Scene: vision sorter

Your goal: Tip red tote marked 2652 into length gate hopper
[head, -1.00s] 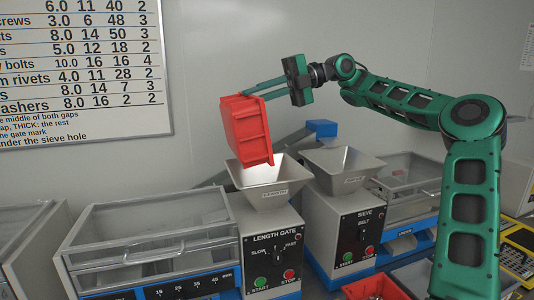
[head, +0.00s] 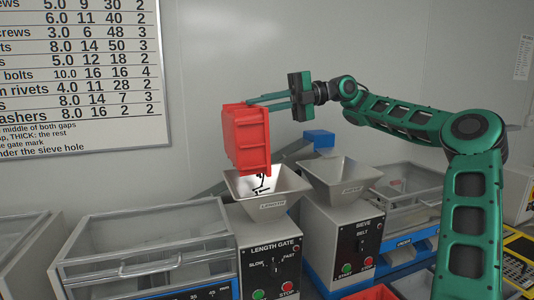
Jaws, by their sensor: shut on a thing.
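The red tote (head: 246,138) is tipped steeply on its side above the length gate hopper (head: 268,208). Its number is not visible. Several small dark parts (head: 261,186) show just below the tote, in the hopper mouth. My gripper (head: 270,103) is shut on the tote's upper edge and holds it in the air.
The sieve machine (head: 352,235) with its own hopper (head: 343,175) stands to the right. A clear-lidded bin (head: 145,240) stands to the left. Part of another red tote (head: 370,293) shows at the bottom. A wall chart (head: 80,70) hangs behind.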

